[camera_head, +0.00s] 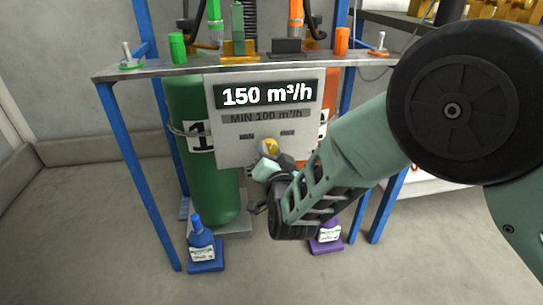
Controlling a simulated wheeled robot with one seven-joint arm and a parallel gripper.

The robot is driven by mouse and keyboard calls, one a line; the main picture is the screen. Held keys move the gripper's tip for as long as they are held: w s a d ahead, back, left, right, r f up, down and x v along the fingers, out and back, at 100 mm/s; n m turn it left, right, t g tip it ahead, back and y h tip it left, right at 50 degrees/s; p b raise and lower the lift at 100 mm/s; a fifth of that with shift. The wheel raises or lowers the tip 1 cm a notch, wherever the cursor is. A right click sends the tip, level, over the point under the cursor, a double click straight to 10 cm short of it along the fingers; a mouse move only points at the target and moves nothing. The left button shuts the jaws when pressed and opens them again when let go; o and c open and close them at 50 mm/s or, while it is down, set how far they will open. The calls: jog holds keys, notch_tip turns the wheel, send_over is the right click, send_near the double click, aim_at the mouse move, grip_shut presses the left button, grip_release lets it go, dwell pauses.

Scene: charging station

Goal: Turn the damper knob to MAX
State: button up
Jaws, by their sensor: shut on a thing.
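The damper panel (227,143) is a light grey plate on the front of the blue-legged stand. Its dark display (267,94) reads "150 m³/h", and a grey strip (266,116) below reads "MIN 100 m³/h". The yellow damper knob (270,146) sits on the lower middle of the panel. My gripper (268,158) reaches in from the lower right and is shut on the knob. The fingers and wrist hide the knob's lower part and the panel's lower right corner. The knob's pointer and any MAX mark cannot be made out.
A green cylinder (188,95) stands left behind the panel and an orange one (331,100) right. The metal shelf (150,70) above carries fittings. Floor at left is clear.

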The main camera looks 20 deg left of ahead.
jog(key=m+b, duration=0.1)
jog(key=m, duration=0.3)
jog(key=shift+d+f, duration=0.1)
jog(key=shift+f, duration=0.05)
jog(key=shift+m+b, duration=0.8)
jog(key=shift+m, duration=1.1)
jog(key=o, duration=1)
jog(key=shift+c, duration=0.2)
jog(key=p+v, duration=0.4)
jog(key=v, duration=1.3)
jog(key=shift+s, duration=0.25)
